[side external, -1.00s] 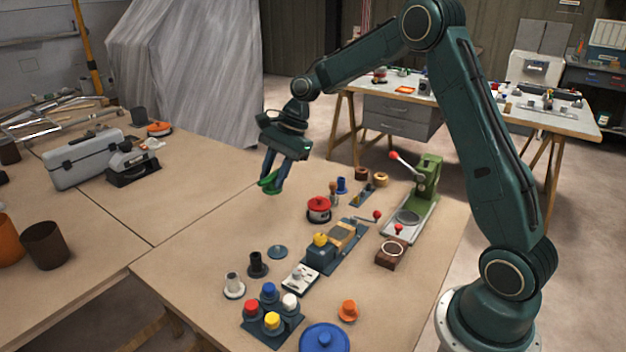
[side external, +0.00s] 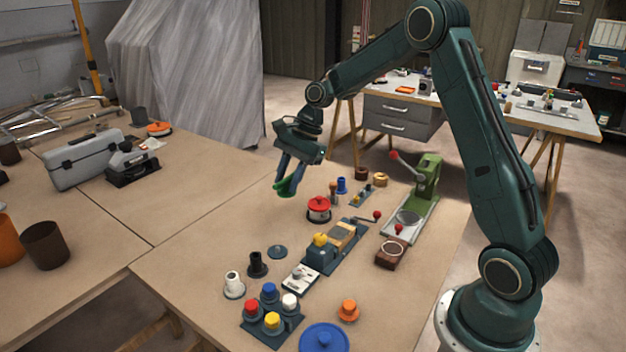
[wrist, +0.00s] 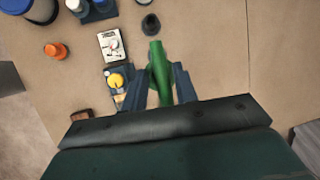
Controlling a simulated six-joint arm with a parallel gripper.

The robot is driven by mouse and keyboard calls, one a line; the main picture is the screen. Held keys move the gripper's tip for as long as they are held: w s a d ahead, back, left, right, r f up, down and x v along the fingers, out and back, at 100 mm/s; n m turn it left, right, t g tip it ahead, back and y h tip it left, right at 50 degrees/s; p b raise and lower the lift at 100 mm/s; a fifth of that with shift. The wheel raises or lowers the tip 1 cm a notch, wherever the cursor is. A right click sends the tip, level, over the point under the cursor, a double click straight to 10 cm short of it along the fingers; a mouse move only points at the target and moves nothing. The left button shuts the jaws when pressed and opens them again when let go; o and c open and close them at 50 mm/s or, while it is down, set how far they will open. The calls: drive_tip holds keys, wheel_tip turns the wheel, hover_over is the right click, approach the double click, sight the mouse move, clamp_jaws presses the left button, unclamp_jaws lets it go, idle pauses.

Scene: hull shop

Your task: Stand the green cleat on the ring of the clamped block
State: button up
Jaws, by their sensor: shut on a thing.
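My gripper (side external: 287,184) is shut on the green cleat (side external: 286,187) and holds it tilted above the bare table, left of the red-lidded pot. In the wrist view the green cleat (wrist: 159,72) sits between my fingers (wrist: 160,88), its narrower end pointing up the picture. The clamped block (side external: 343,234) is tan and sits in a dark blue-grey vise (side external: 322,261) right of and nearer than my gripper. A yellow knob (side external: 320,239) stands at the vise's near end. I cannot make out the block's ring clearly. In the wrist view my gripper partly hides the vise.
A green lever press (side external: 426,186) stands at the right.

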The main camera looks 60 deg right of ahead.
drive_tip(key=s+d+f, duration=0.7)
drive_tip(key=s+d, duration=0.2)
drive_tip(key=shift+s+d+f, duration=0.25)
drive_tip(key=shift+s+f, duration=0.1)
drive_tip(key=shift+f, duration=0.05)
drive_tip(key=shift+f, duration=0.15)
drive_tip(key=shift+f, duration=2.7)
drive_tip(key=shift+f, duration=0.55)
drive_tip(key=o, duration=0.7)
drive_tip(key=shift+v, duration=5.5)
